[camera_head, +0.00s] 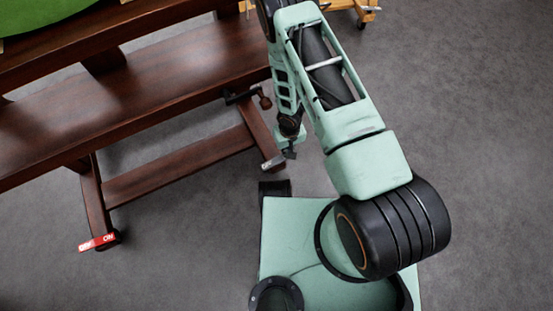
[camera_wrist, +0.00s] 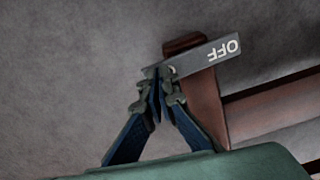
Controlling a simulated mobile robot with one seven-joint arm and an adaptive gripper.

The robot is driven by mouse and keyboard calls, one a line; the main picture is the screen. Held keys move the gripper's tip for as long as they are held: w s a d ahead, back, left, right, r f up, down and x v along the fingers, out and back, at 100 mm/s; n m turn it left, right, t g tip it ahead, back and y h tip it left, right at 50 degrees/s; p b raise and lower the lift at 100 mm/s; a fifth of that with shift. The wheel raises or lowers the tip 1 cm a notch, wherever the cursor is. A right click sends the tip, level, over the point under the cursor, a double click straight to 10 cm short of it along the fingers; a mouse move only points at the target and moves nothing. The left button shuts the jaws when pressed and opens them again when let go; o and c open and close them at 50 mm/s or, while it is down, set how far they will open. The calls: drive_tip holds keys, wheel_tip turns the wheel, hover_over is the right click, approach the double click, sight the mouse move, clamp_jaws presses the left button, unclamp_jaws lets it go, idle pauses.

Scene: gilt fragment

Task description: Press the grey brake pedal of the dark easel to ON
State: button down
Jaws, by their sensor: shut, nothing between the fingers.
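The dark easel (camera_head: 185,105) is a reddish-brown wooden frame filling the upper left of the head view. Its grey brake pedal (camera_head: 273,162) sits at the end of the right foot. In the wrist view the grey pedal (camera_wrist: 210,58) shows white letters OFF, upside down, on its right part. My gripper (camera_head: 290,154) is shut and empty, just right of the pedal. In the wrist view my gripper's fingertips (camera_wrist: 160,82) overlap the pedal's left end and hide part of its lettering. I cannot tell whether they touch it.
A red pedal (camera_head: 98,242) with white lettering is on the easel's left foot. A lower crossbar (camera_head: 180,167) joins the feet. A lighter wooden stand (camera_head: 366,12) is at the top. Grey floor is open at right.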

drive_tip(key=shift+f+b, duration=0.35)
drive_tip(key=shift+f, duration=0.15)
drive_tip(key=shift+r+p, duration=2.4)
drive_tip(key=shift+r, duration=1.15)
